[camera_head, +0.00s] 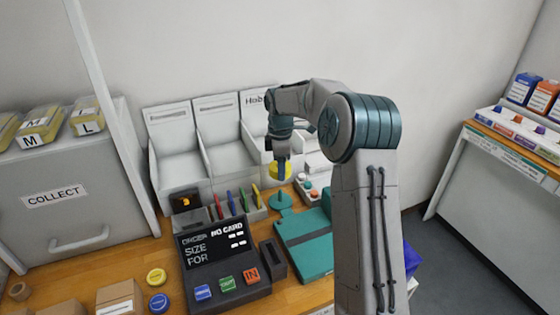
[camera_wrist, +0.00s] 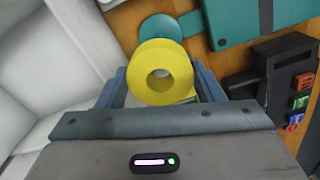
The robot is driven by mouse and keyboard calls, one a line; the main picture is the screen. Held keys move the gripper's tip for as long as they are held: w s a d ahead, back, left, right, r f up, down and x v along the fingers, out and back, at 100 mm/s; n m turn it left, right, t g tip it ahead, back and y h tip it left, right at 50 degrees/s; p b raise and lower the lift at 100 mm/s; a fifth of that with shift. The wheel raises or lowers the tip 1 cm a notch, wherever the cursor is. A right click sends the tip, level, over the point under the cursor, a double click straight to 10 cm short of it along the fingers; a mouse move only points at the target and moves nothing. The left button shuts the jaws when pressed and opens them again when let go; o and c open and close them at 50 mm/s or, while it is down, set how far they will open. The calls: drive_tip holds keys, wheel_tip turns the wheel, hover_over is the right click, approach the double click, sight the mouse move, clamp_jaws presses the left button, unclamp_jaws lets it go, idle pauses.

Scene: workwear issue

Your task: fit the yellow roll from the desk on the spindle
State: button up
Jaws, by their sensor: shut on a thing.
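The yellow roll (camera_wrist: 160,58) is between the two fingers of my gripper (camera_wrist: 162,88) in the wrist view, its hole facing the camera. In the head view the roll (camera_head: 274,172) hangs under my gripper (camera_head: 282,172), above the desk. My gripper is shut on it. The teal spindle (camera_head: 280,202) stands on the desk below the roll. In the wrist view its round teal part (camera_wrist: 160,24) shows just beyond the roll, partly covered by it. The roll appears apart from the spindle.
A teal flat case (camera_head: 308,244) lies right of the spindle on the wooden desk. A pen holder (camera_head: 240,210) and a dark order terminal (camera_head: 222,262) stand to the left. White bins (camera_head: 180,165) stand behind. Yellow and blue discs (camera_head: 157,277) lie at front left.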

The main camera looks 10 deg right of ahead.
drive_tip(key=b, duration=0.4)
hover_over(281, 191)
drive_tip(key=shift+w+a+f, duration=0.1)
drive_tip(key=shift+f, duration=1.25)
drive_tip(key=shift+w+f, duration=0.1)
drive_tip(key=shift+f, duration=1.25)
drive_tip(key=shift+f+p, duration=0.15)
drive_tip(key=shift+p, duration=0.15)
drive_tip(key=shift+f+b, duration=1.5)
drive_tip(key=shift+f, duration=1.2)
drive_tip(key=o, duration=1.1)
drive_tip(key=shift+r, duration=0.1)
drive_tip(key=shift+r+p, duration=3.3)
drive_tip(key=shift+r, duration=1.15)
